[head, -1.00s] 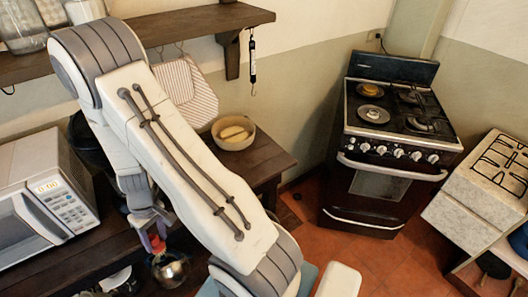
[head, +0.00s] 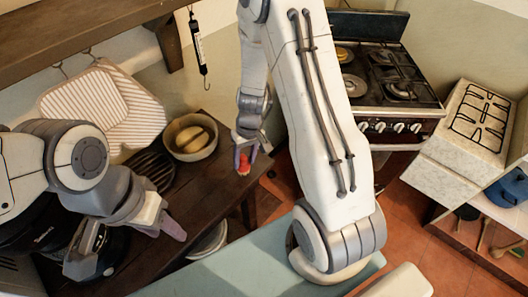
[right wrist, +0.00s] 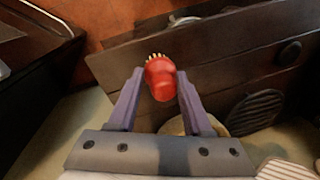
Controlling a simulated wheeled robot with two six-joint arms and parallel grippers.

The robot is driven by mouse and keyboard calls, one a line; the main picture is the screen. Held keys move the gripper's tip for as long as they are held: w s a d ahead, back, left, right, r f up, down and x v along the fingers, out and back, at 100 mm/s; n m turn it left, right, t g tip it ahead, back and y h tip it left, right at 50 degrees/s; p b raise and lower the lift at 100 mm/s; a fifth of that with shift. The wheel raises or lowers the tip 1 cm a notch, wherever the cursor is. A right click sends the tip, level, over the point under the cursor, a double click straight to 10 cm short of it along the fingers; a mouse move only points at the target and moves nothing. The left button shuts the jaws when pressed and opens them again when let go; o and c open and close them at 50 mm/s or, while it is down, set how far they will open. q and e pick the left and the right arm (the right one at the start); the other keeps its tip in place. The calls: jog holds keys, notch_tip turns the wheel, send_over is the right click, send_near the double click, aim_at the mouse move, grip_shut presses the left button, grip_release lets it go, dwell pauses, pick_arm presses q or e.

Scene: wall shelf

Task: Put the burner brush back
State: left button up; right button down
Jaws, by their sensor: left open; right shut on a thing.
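The burner brush (right wrist: 160,80) has a red body and pale bristles that point up in the right wrist view. It also shows as a small red shape in the head view (head: 243,165). My right gripper (right wrist: 157,98) is shut on its red body, with one purple finger on each side. In the head view my right gripper (head: 247,150) holds the brush near the right end of the dark wooden counter (head: 195,215). My left gripper (head: 128,246) is open and empty at the lower left, over the counter. The fingers partly hide the brush in the head view.
A bowl with a yellowish thing in it (head: 177,149), a dark ridged pan (head: 150,170) and striped cloths (head: 125,105) are at the counter's back. A hanging scale (head: 198,45) hangs below the wall shelf (head: 80,35). The stove (head: 415,120) stands to the right.

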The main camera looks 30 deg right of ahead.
jog(key=w+d+r+m+b, duration=0.2)
jog(key=d+r, duration=0.2)
jog(key=d, duration=0.2)
jog(key=w+d+r+m+b, duration=0.1)
jog(key=w+d+r+m, duration=0.25)
jog(key=d, duration=0.35)
jog(key=shift+n+t, duration=0.25)
jog(key=shift+t, duration=0.05)
jog(key=shift+s+a+f+p, duration=0.35)
jog(key=shift+a+f, duration=1.25)
jog(key=shift+a, duration=0.35)
jog(key=shift+s+a+f+p, duration=0.2)
jog(key=shift+a+f+p, duration=0.1)
jog(key=shift+a+f, duration=1.5)
jog(key=shift+s+a+f+p, duration=0.35)
jog(key=shift+a+f, duration=1.1)
jog(key=shift+a, duration=0.65)
jog(key=shift+c, duration=1.5)
grip_release()
